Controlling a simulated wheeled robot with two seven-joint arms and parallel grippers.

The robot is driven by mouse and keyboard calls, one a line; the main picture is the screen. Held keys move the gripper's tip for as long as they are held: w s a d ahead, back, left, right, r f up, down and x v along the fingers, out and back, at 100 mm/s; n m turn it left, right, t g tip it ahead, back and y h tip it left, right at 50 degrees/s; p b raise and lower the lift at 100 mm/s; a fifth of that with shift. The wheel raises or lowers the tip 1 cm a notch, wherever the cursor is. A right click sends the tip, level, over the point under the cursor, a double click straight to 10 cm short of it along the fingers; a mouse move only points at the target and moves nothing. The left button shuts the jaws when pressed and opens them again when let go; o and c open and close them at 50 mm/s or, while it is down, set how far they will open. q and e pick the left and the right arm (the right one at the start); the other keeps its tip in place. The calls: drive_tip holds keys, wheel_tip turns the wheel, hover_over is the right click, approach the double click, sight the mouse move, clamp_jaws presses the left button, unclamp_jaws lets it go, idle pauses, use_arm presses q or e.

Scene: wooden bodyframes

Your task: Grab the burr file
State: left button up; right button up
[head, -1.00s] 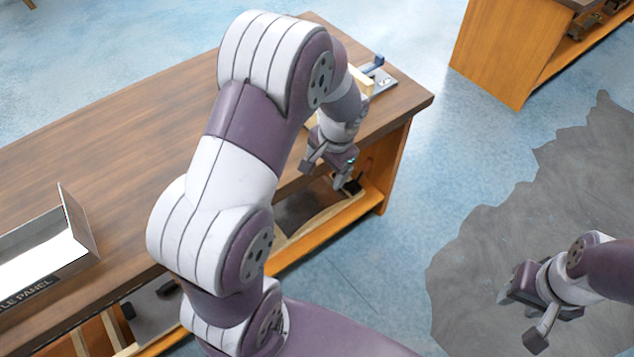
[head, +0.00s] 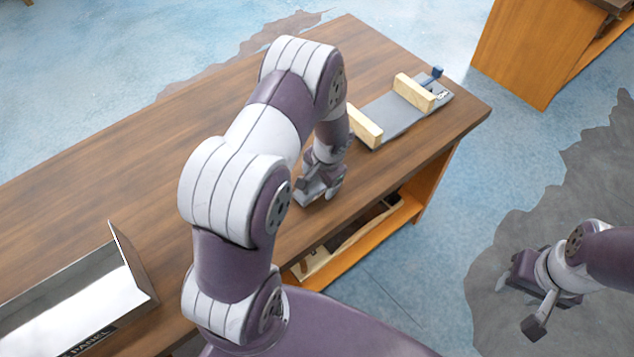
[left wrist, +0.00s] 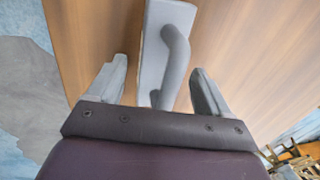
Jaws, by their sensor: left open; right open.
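The burr file (left wrist: 157,48) appears to be the grey block with a curved bar handle in the left wrist view, on the brown wooden tabletop. Its handle (left wrist: 178,62) lies between the two fingers of my left gripper (left wrist: 157,68), with visible room on both sides. In the head view my left gripper (head: 320,192) points down close over the table's front edge, open. There the file is mostly hidden by the gripper and hard to make out. My right gripper (head: 520,306) is open and empty, out over the floor at the lower right.
The wooden workbench (head: 150,150) has a grey plate fixture (head: 390,117) with two pale wooden blocks behind my left gripper. A metal tray (head: 75,295) stands at the left. An open shelf (head: 345,240) runs under the front edge. Another bench (head: 520,55) stands at upper right.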

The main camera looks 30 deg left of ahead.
use_arm(q)
drive_tip(key=shift+a+f, duration=0.1)
drive_tip(key=shift+f, duration=0.2)
drive_tip(key=shift+r, duration=0.15)
drive_tip(key=shift+c, duration=0.3)
drive_tip(key=c, duration=1.4)
drive_tip(key=shift+r, duration=0.1)
